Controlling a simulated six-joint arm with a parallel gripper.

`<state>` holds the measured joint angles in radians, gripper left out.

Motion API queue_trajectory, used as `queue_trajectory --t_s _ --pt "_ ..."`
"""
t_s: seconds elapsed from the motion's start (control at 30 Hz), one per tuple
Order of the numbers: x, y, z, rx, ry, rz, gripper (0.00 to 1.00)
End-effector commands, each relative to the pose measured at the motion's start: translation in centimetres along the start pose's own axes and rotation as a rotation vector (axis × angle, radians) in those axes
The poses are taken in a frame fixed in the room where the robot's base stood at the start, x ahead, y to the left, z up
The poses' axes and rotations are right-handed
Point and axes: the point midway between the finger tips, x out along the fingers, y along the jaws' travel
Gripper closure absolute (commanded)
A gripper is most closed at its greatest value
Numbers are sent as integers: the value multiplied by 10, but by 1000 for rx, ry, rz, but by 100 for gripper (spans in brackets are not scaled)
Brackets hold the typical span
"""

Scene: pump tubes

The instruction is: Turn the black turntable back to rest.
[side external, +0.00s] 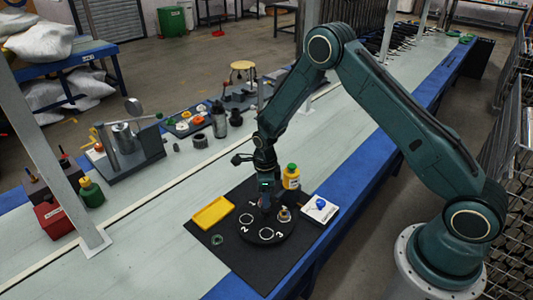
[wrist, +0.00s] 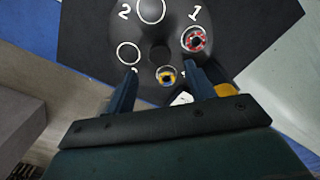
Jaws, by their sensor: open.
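The black turntable (side external: 257,240) is a round disc with white numbers and ring marks on a black mat. It also shows in the wrist view (wrist: 110,32). A red round part (wrist: 195,40) sits in the place by number 1. A part with a yellow rim and blue centre (wrist: 166,77) sits at the disc's edge nearest my gripper. The rings by 2 and 3 look empty. My gripper (wrist: 163,73) is open, with its fingers on either side of the yellow-rimmed part. In the side view my gripper (side external: 266,207) is low over the disc and hides part of it.
A white box with a blue part (side external: 320,209) is to the right. The mat's front part is clear.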

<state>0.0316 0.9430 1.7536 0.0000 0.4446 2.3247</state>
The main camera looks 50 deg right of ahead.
Motion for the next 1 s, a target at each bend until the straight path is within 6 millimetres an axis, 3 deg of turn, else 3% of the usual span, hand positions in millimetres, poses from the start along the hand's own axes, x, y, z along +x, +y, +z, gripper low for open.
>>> queue_trajectory --t_s 0.2,0.5,1.0 --pt "-36 -1 1 0 -3 -3 46" --pt "-71 0 0 0 0 -1 46" --pt "-79 0 0 0 0 0 46"
